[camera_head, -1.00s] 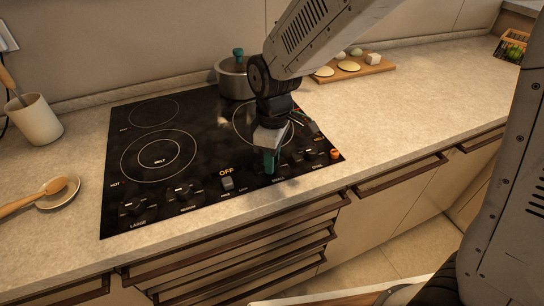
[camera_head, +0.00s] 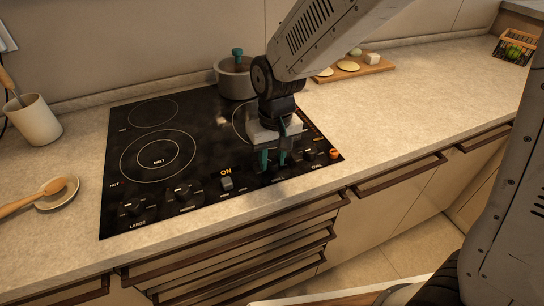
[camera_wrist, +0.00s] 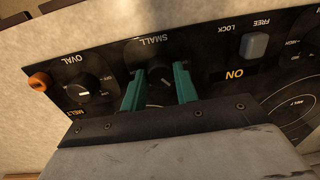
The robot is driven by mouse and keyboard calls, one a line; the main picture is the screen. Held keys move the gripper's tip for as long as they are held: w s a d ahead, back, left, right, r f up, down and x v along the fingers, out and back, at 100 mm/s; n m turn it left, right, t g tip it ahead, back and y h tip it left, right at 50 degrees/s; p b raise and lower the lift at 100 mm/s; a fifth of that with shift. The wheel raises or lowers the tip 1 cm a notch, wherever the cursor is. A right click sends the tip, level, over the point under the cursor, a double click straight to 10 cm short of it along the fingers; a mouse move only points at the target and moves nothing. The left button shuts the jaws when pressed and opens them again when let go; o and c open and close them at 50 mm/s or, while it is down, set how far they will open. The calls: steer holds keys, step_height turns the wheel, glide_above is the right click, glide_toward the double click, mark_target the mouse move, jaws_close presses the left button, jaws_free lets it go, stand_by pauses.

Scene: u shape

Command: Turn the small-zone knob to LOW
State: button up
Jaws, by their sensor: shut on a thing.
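The small-zone knob (camera_wrist: 158,78) is a round black knob under the "SMALL" label in the wrist view. My gripper (camera_wrist: 160,86) has its two green fingers on either side of it, shut on the knob. In the head view my gripper (camera_head: 273,163) points down at the front right of the black cooktop (camera_head: 205,140), and its fingers mostly hide the knob there. The setting that the knob points to cannot be read. An orange "ON" sign (camera_head: 226,172) is lit on the panel.
The OVAL knob (camera_wrist: 82,88) and an orange button (camera_wrist: 39,81) lie beside the small knob. A grey lock slider (camera_wrist: 254,45) is on its other side. A lidded pot (camera_head: 236,82) stands at the back.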

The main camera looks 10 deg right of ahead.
mark_target(274, 161)
steer(key=shift+m, duration=0.6)
steer(key=o, duration=1)
steer(key=shift+c, duration=0.2)
steer(key=shift+r, duration=0.1)
step_height(274, 161, up, 8)
steer(key=shift+d+f, duration=0.15)
